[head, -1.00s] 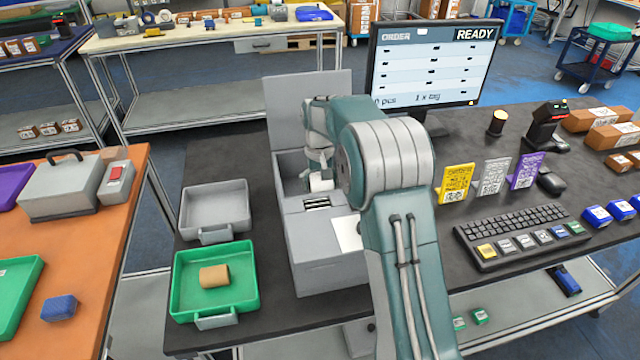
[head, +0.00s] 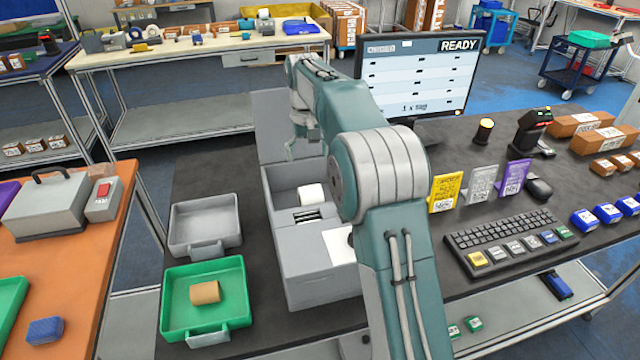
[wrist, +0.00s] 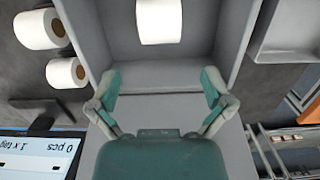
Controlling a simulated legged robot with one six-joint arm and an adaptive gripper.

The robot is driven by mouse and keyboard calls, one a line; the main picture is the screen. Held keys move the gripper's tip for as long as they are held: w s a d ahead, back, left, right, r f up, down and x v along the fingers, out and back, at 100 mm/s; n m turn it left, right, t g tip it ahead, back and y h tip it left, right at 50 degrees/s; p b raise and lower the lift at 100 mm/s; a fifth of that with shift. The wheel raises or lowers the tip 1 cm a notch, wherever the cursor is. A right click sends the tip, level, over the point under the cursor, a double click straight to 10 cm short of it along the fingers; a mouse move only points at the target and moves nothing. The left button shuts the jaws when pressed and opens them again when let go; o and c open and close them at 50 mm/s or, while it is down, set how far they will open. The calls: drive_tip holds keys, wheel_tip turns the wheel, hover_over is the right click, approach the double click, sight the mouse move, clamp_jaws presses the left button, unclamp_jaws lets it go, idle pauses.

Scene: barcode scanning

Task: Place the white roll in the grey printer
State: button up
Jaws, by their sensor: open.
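The grey printer (head: 318,270) stands on the dark table with its lid up. The white roll (head: 312,194) lies inside the printer's open compartment; it also shows in the wrist view (wrist: 160,20), at the top between the compartment walls. My gripper (head: 303,150) is raised above the printer, apart from the roll. In the wrist view my gripper (wrist: 160,82) has its two green-grey fingers spread wide, with nothing between them.
A grey tray (head: 205,222) and a green tray (head: 240,300) holding a brown roll (head: 205,292) lie left of the printer. The monitor (head: 415,75) stands close behind my arm.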

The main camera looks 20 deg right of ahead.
drive_tip(key=s+r+t, duration=0.2)
drive_tip(key=s+r, duration=0.3)
drive_tip(key=s, duration=0.4)
drive_tip(key=s+r+t, duration=0.2)
drive_tip(key=s+r, duration=0.3)
drive_tip(key=s, duration=0.4)
drive_tip(key=s+f+t, duration=0.1)
drive_tip(key=s+f, duration=0.2)
drive_tip(key=s, duration=0.6)
drive_tip(key=s+f+t, duration=0.1)
drive_tip(key=s+f, duration=0.2)
drive_tip(key=s, duration=0.6)
drive_tip(key=shift+f+t, duration=0.2)
drive_tip(key=shift+t, duration=0.2)
drive_tip(key=shift+s, duration=0.1)
